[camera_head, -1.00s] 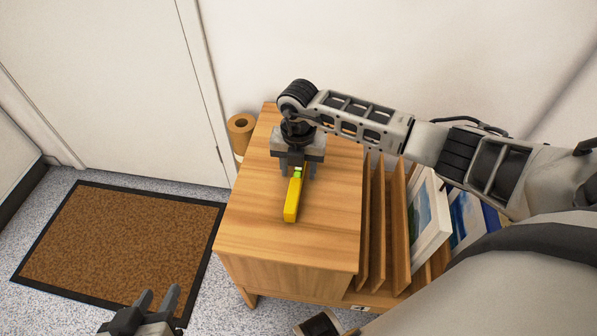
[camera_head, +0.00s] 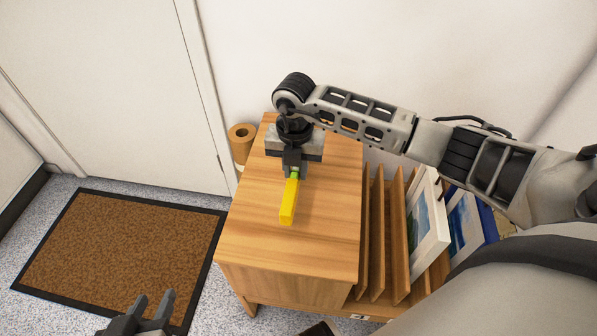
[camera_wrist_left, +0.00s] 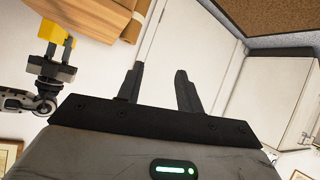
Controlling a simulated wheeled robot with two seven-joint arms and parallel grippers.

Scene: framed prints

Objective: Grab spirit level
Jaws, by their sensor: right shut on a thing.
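The yellow spirit level (camera_head: 288,205) has a green vial near its far end and is over the wooden cabinet top (camera_head: 250,235). My right gripper (camera_head: 292,172) points down and is shut on the level's far end; its fingers hide that end. I cannot tell whether the level touches the wood. The level also shows in the left wrist view (camera_wrist_left: 52,32), with the right gripper (camera_wrist_left: 50,62) on it. My left gripper (camera_head: 154,304) is low at the front left, away from the level. In the left wrist view (camera_wrist_left: 158,82) its fingers are apart and empty.
Upright wooden dividers (camera_head: 377,235) and framed prints (camera_head: 428,225) stand right of the cabinet top. A brown roll (camera_head: 241,135) stands behind its left side. A brown doormat (camera_head: 120,250) lies on the floor at left. The front of the cabinet top is clear.

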